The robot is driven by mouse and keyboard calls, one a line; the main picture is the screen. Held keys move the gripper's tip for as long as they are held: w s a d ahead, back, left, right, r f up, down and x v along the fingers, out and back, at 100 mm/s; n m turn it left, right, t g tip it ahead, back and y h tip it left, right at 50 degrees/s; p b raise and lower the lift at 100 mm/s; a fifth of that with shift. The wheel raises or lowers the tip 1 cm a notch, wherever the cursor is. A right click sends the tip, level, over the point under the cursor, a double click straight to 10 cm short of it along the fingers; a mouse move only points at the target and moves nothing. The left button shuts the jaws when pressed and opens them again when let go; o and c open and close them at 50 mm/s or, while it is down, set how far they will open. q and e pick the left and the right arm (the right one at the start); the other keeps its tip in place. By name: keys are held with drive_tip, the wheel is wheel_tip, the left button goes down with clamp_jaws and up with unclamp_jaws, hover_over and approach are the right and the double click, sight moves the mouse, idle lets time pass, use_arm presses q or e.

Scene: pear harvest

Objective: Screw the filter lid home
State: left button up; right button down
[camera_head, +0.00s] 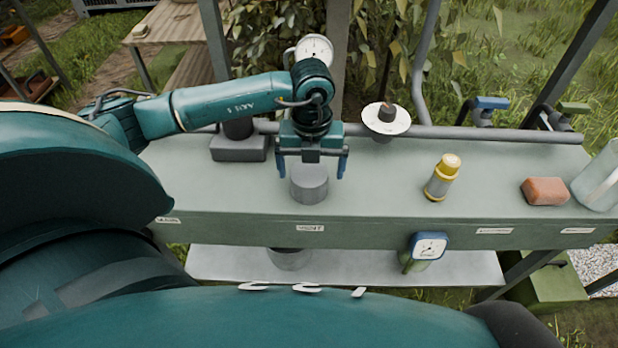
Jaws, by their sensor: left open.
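A grey cylinder with a flat top (309,187) stands upright on the green bench (380,205), left of the middle. It looks like the filter lid or its housing; I cannot tell lid and body apart, and no seam shows. My left gripper (312,171) is over it, pointing down. Its blue fingers are spread wide, one on each side of the cylinder's top. The gripper is open; I see no finger clearly touching the cylinder. My right gripper is not in view.
A grey pipe (470,133) runs along the bench's back, with a pale disc (386,119) and a dial gauge (315,47). A yellow-capped bottle (442,178), brown block (545,191) and clear jar (601,180) stand to the right. A blue-framed dial (430,246) is at the front.

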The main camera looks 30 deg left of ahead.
sight(309, 172)
use_arm(q)
drive_tip(key=shift+w+a+f, duration=0.1)
drive_tip(key=shift+a+f, duration=0.1)
drive_tip(key=shift+f, duration=1.1)
drive_tip(key=shift+w+a+f, duration=0.1)
drive_tip(key=shift+a+f, duration=0.1)
drive_tip(key=shift+f, duration=1.1)
drive_tip(key=shift+c, duration=0.3)
drive_tip(key=c, duration=0.9)
drive_tip(key=shift+r, duration=0.1)
drive_tip(key=shift+c, duration=0.2)
wheel_tip(309, 172, up, 10)
drive_tip(key=shift+f, duration=0.1)
